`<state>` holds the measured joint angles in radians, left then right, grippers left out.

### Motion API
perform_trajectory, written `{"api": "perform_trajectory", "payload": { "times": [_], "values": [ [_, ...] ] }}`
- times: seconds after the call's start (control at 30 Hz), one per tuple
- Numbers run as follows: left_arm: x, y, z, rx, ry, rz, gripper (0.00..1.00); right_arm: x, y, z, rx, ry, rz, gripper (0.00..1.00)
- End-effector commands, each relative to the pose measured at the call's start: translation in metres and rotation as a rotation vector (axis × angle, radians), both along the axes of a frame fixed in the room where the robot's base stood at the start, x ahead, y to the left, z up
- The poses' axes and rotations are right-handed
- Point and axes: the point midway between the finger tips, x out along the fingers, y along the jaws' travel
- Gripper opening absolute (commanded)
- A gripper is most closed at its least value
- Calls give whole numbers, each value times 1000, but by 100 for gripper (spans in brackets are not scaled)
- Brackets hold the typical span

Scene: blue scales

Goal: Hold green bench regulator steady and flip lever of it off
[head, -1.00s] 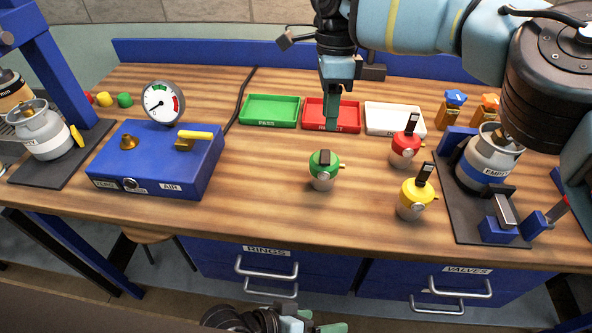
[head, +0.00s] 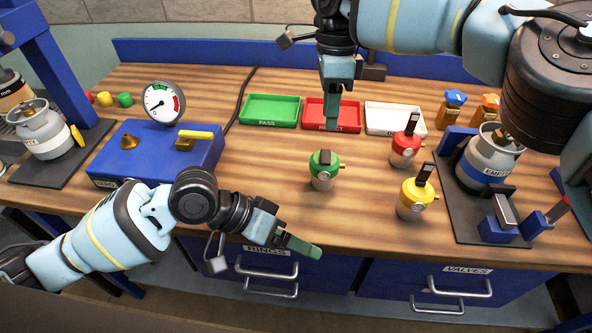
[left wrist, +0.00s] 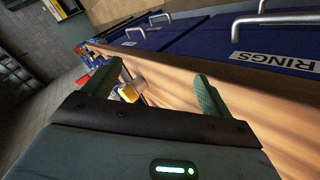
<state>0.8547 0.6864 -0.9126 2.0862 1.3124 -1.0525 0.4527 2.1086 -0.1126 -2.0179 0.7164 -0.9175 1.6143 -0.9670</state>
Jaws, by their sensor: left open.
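The green bench regulator (head: 322,172) stands upright on the wooden bench in the head view, with a dark lever (head: 325,157) on its green top. My left gripper (head: 300,246) is over the bench's front edge, in front of and to the left of the regulator, touching nothing. The left wrist view shows its two fingers spread and empty (left wrist: 160,84). My right gripper (head: 332,105) points down near the red tray, behind the regulator and apart from it. Its fingers overlap in the picture, so their opening is hidden.
A red regulator (head: 405,150) and a yellow one (head: 415,200) stand to the right. Green (head: 269,110), red (head: 345,115) and white (head: 394,118) trays lie behind. A blue box with a gauge (head: 150,158) is left. Bench around the green regulator is clear.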

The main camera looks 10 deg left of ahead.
Motion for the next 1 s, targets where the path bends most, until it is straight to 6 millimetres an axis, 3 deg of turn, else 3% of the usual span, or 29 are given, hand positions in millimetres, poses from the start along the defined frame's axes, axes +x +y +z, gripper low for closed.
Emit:
{"api": "perform_trajectory", "payload": {
  "times": [0.2,0.4,0.6,0.83,1.0],
  "values": [
    [77,0,1,-32,-380,52,84,0,0,-1,0,1,0,36],
    [132,7,10,-8,-716,64,84,0,0,-1,0,1,0,36],
    [152,11,16,15,-866,59,84,0,0,-1,0,1,0,36],
    [155,9,16,15,-878,59,84,0,0,-1,0,1,0,36],
    [164,-3,10,14,-874,59,84,0,0,-1,0,1,0,36]
  ]
}}
